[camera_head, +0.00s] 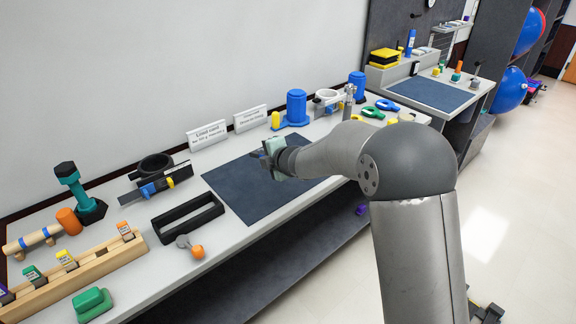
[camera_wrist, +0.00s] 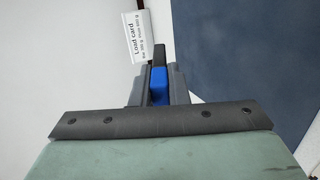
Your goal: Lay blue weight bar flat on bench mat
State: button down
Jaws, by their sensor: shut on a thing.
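My gripper (camera_head: 264,158) is above the near bench, over the back part of the dark blue bench mat (camera_head: 240,188). In the wrist view my gripper (camera_wrist: 158,88) is shut on the blue weight bar (camera_wrist: 158,84), with a dark end (camera_wrist: 159,52) showing beyond the blue part. The fingers hide the bar's sides, and it is too small to make out in the head view. In the wrist view the mat (camera_wrist: 250,50) lies right of the bar. Its exact height above the mat cannot be told.
Two load cards (camera_head: 207,134) stand behind the mat. A black open frame (camera_head: 187,217) lies left of it, near an orange-ended piece (camera_head: 198,252). A blue cylinder on a base (camera_head: 296,106) stands behind it, with green rings (camera_head: 373,112) to the right. The mat's visible surface is clear.

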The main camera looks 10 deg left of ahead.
jog(key=shift+s+a, duration=0.15)
jog(key=shift+a, duration=0.3)
notch_tip(320, 180, down, 8)
jog(key=b, duration=0.7)
jog(key=shift+f, duration=0.25)
jog(key=c, duration=1.3)
grip_release()
jog(key=shift+d, duration=0.1)
jog(key=shift+s+d+r, duration=0.2)
jog(key=shift+s+d, duration=0.1)
jog(key=shift+d+r, duration=0.1)
